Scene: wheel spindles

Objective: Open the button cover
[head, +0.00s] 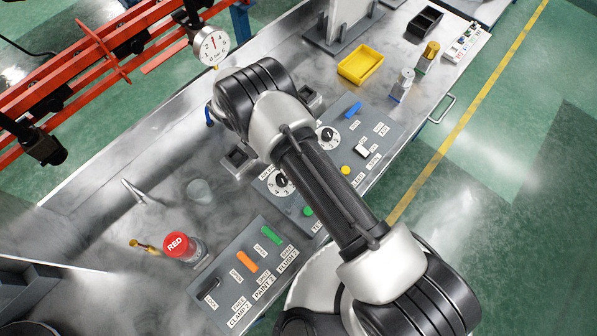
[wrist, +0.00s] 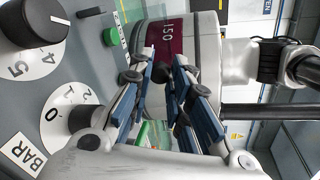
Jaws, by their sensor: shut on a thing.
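My gripper (wrist: 165,62) shows in the wrist view with two blue-padded fingers close together. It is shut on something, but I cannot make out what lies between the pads. In the head view my own arm hides most of the gripper. I cannot pick out the button cover with certainty in either view. A green button (wrist: 112,37) shows beyond the fingers in the wrist view, on the grey control panel (wrist: 95,50). In the head view a green button (head: 308,211) and a yellow button (head: 345,170) sit on the panel beside my arm.
Two numbered dials, (head: 283,182) and (head: 328,135), are on the panel, very close in the wrist view. The left metal table (head: 95,205) has free room.

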